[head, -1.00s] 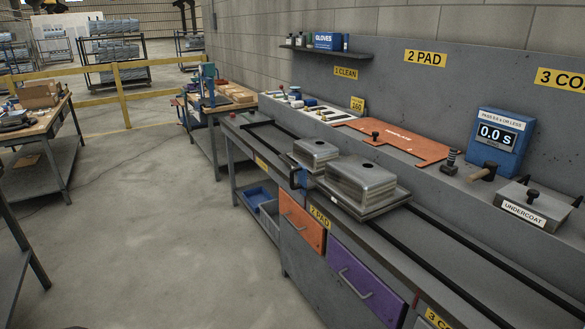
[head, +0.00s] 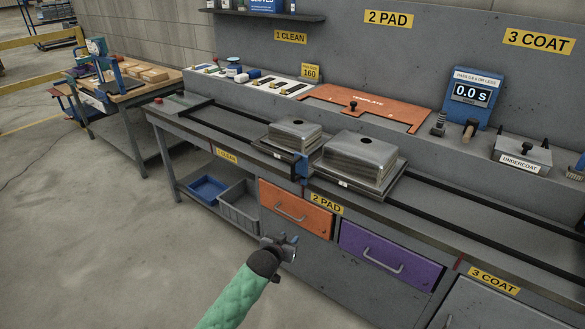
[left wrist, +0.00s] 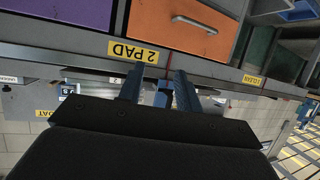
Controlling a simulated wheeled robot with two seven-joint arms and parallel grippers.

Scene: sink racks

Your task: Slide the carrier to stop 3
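The carrier (head: 340,181) is a dark flat plate on two black rails, standing by the 2 PAD label (head: 327,203). It bears a large upturned steel basin (head: 358,160), with a smaller steel basin (head: 294,134) to its left. A blue part (head: 301,168) sits at the carrier's front left edge. My left gripper (head: 292,246) is low in front of the orange drawer, apart from the carrier. In the left wrist view, which is upside down, its two fingers (left wrist: 158,88) stand apart, with blue parts of the bench beyond them. My right gripper is not in view.
The rails (head: 460,190) run clear to the right towards the 3 COAT label (head: 494,281). An orange template (head: 365,108), a blue timer (head: 470,97) reading 0.0 s and an undercoat box (head: 522,155) stand on the back ledge. Orange (head: 296,208) and purple (head: 390,254) drawers are shut.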

